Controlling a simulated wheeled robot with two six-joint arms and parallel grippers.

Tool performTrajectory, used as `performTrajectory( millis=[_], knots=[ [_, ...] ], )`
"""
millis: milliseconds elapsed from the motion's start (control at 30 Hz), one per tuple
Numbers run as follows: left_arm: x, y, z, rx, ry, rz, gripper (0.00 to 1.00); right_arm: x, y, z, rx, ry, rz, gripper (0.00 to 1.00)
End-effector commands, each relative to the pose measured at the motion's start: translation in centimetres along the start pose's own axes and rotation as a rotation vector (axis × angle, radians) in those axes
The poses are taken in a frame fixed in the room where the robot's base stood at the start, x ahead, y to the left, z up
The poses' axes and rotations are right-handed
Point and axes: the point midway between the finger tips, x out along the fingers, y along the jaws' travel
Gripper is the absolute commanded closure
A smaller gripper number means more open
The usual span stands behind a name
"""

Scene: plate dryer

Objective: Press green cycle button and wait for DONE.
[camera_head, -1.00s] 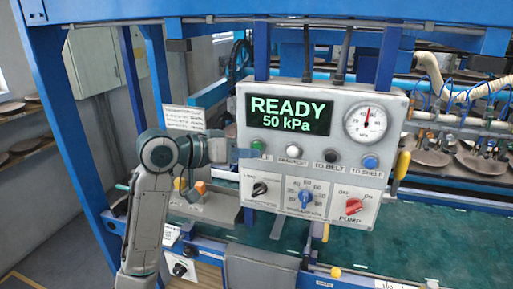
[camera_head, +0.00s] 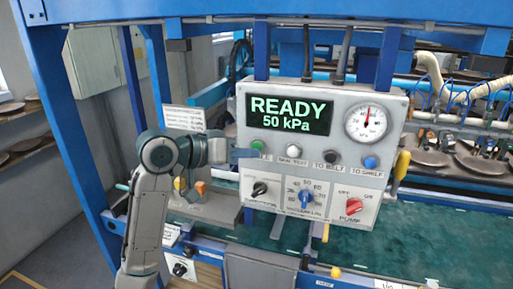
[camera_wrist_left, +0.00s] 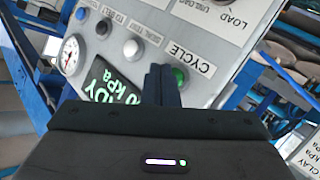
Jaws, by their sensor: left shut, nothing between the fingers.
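The control panel (camera_head: 230,180) has a display (camera_head: 290,114) that reads READY 50 kPa. The green cycle button (camera_head: 257,146) is at the left end of the button row. It also shows in the left wrist view (camera_wrist_left: 180,76), next to the CYCLE label. My left gripper (camera_head: 248,153) is shut and empty, its fingertips in front of the panel just beside and below the green button. In the left wrist view the shut fingers (camera_wrist_left: 162,72) point at the panel beside the button. I cannot tell whether they touch it. My right gripper is not in view.
A white button (camera_head: 293,151), a black button (camera_head: 330,156) and a blue button (camera_head: 370,162) continue the row. A gauge (camera_head: 366,124) is at upper right. Below are a black knob (camera_head: 260,188), a blue knob (camera_head: 306,199) and a red pump knob (camera_head: 353,206). Blue frame posts (camera_head: 70,130) stand at left.

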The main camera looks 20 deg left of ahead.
Motion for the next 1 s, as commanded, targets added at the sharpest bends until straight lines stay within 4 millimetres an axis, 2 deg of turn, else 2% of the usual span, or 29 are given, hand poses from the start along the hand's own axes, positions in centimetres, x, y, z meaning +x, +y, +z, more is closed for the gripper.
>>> performTrajectory(
  millis=[1000],
  knots=[
    [0.59, -0.42, -0.46, 0.000, 0.000, 0.000, 1.00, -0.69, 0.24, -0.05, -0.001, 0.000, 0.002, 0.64]
  ],
)
